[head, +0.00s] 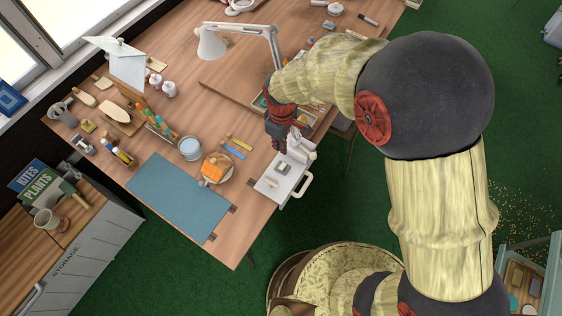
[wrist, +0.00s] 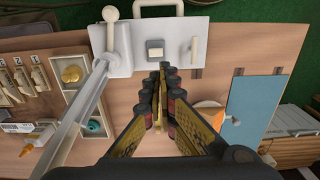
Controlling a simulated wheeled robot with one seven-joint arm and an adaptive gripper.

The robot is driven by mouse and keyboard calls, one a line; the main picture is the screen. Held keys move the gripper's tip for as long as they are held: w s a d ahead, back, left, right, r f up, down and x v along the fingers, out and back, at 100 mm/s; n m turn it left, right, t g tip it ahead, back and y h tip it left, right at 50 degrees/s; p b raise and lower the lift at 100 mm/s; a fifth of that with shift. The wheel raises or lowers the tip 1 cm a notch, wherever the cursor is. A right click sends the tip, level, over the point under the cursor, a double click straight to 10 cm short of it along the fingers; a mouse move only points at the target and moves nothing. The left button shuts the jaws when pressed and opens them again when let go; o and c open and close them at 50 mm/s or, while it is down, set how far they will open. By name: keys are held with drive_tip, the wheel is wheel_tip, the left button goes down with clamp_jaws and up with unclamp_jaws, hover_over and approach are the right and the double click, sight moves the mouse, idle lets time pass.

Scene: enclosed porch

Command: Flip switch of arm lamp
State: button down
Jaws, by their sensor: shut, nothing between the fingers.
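The arm lamp's white base (head: 272,188) sits at the table's near right corner. Its pale shade (head: 212,43) hangs over the back of the table, and part of its jointed arm is hidden behind my arm. The base (wrist: 122,62) fills the top of the wrist view, with a small square switch (wrist: 155,48) in a dark frame and the lamp's arm (wrist: 75,110) at left. My gripper (wrist: 164,72) is shut and empty, its tips appearing just below the switch in the picture. I cannot tell whether they touch the base. My gripper also shows in the head view (head: 279,147).
A blue mat (head: 178,197), an orange item on a plate (head: 214,168) and a glass bowl (head: 190,148) lie left of the base. A tray with compartments (wrist: 80,105) is beside the lamp's arm. A storage cabinet (head: 85,258) stands at lower left.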

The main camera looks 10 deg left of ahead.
sight(283, 166)
drive_tip(key=shift+f, duration=0.1)
wheel_tip(283, 166, down, 14)
drive_tip(key=b, duration=0.2)
drive_tip(key=shift+b, duration=0.3)
idle(0.4)
drive_tip(key=shift+s+f, duration=0.25)
drive_tip(key=shift+f, duration=0.05)
drive_tip(key=shift+w, duration=0.1)
drive_tip(key=shift+w+d+r, duration=0.2)
drive_tip(key=shift+w+d, duration=0.1)
drive_tip(key=shift+w, duration=0.4)
